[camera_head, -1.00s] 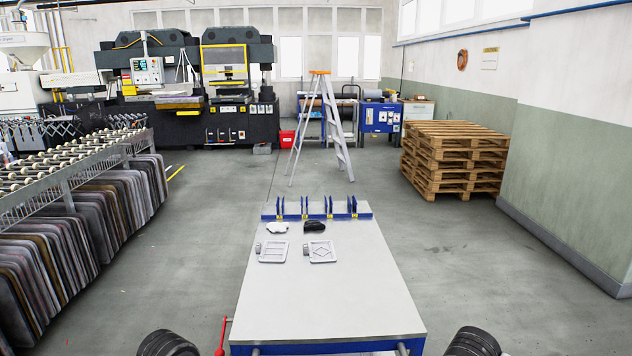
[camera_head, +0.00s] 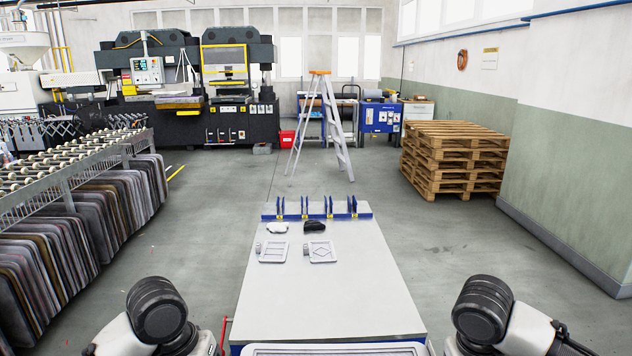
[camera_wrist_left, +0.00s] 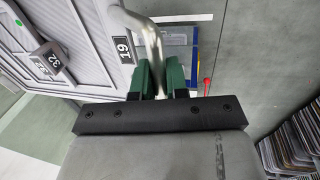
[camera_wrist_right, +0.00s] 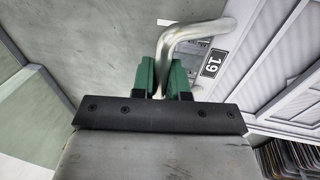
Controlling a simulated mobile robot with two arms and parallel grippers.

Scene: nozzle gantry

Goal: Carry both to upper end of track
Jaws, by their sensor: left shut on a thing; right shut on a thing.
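In the left wrist view my left gripper (camera_wrist_left: 158,80), with green fingers, is shut on a bent metal handle (camera_wrist_left: 152,38). A small dark tag reading 19 (camera_wrist_left: 123,50) is beside it on a light grey panelled piece (camera_wrist_left: 88,42). In the right wrist view my right gripper (camera_wrist_right: 167,80) is shut on a similar bent handle (camera_wrist_right: 195,33), also beside a 19 tag (camera_wrist_right: 212,63) and a light grey panelled piece (camera_wrist_right: 268,85). In the head view a pale tray-like edge (camera_head: 335,349) shows between my arms; the gripper tips are out of frame. I cannot pick out a track.
A long pale table (camera_head: 330,285) lies ahead with two square patterned plates (camera_head: 273,252) (camera_head: 320,252), a white piece (camera_head: 278,228), a black piece (camera_head: 314,227) and blue uprights (camera_head: 330,207) at its far end. A roller rack (camera_head: 75,185) stands left, pallets (camera_head: 455,160) right.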

